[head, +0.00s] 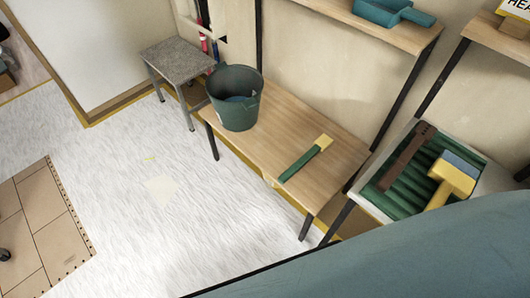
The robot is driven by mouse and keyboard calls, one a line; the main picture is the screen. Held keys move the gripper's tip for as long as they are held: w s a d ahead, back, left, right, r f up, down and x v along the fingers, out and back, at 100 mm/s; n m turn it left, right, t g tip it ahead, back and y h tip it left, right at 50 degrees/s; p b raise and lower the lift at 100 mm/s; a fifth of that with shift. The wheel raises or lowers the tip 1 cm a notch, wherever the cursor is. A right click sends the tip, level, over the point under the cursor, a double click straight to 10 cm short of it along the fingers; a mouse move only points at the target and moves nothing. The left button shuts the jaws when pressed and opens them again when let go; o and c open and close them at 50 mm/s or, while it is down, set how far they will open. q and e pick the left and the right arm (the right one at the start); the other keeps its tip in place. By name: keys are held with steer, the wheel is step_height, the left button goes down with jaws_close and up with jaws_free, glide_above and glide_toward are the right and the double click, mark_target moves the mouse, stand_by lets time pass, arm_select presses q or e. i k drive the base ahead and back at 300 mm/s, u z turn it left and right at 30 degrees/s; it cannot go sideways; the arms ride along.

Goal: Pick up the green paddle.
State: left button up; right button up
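The green paddle (301,164) lies flat on a wooden bench (258,152) in the head view. It has a long dark green part and a pale yellow square end toward the upper right. It lies diagonally near the bench's front edge, apart from the green bucket to its left. Neither of my grippers is in view, and nothing is seen touching the paddle.
The dark green bucket (233,112) stands on the bench's left part. A grey stool (178,60) is behind it. A tray (372,204) at right holds a yellow-and-blue tool (452,181). A blue scoop (393,12) sits on the shelf above. Floor in front is mostly clear.

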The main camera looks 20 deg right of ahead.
mark_target(322, 144)
steer(key=u, duration=0.25)
steer(key=i, duration=1.35)
steer(key=z, duration=3)
